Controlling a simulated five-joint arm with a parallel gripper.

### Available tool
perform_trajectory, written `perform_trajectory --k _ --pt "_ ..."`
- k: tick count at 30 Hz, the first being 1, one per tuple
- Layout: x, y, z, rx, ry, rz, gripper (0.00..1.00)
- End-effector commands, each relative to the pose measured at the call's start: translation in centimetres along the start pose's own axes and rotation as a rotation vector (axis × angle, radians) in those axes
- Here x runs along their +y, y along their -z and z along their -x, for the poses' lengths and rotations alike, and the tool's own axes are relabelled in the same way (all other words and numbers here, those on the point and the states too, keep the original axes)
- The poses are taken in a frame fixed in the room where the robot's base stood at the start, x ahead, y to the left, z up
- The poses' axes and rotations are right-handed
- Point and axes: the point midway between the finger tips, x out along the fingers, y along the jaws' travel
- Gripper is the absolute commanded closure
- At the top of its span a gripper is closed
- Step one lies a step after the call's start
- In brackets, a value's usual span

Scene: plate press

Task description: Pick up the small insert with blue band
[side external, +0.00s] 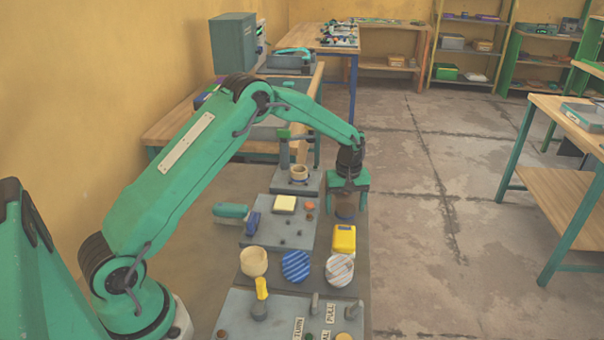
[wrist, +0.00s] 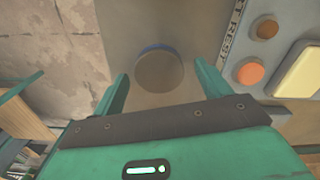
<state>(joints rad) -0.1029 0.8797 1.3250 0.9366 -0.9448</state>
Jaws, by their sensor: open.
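The small insert with the blue band is a round brown piece (side external: 345,204) standing on the grey work surface at the right of the bench in the side view. In the wrist view its round top (wrist: 158,71) shows, with a blue arc along its far edge. My gripper (side external: 347,208) is open and points down over the insert, one green finger on each side. In the wrist view the gripper (wrist: 160,76) has the insert between its fingertips, with a gap on both sides. The insert's lower part is partly hidden.
A panel with an orange button (wrist: 250,71) and a pale yellow square pad (side external: 284,204) lies left of the insert. A yellow block (side external: 344,238), a beige cup (side external: 253,262), a blue striped round piece (side external: 296,265) and a white striped one (side external: 340,270) stand nearer the camera.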

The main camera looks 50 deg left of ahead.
Motion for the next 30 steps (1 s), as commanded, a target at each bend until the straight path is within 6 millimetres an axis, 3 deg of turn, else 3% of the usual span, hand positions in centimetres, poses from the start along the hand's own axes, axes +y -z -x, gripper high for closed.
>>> perform_trajectory --k 9,18,30 --pt "0.00 -0.01 0.05 0.000 0.000 0.000 0.26" --pt "0.03 0.02 0.13 0.001 -0.001 0.000 0.81" --pt "0.06 0.04 0.72 0.001 -0.002 0.000 0.81"
